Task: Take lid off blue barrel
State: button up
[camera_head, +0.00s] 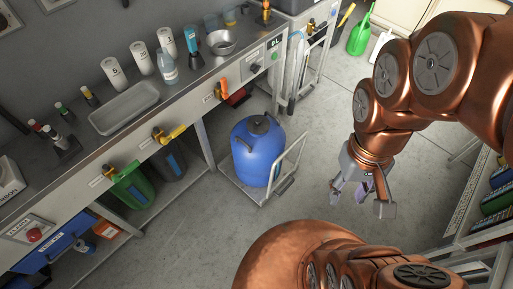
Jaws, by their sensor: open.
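The blue barrel (257,155) stands upright on a low cart (283,185) with a pale push handle, in front of the bench.
A steel bench (150,130) runs along the left with a tray (124,107), white canisters and a metal bowl (221,42). Green and dark bins stand under it. A shelf (480,225) is at the right. Grey floor is clear between barrel and shelf.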

aim_at(258, 124)
jog(key=k, duration=1.3)
jog(key=z, duration=0.05)
jog(key=i, duration=1.5)
jog(key=u, duration=1.35)
jog(key=i, duration=0.35)
jog(key=u, duration=0.25)
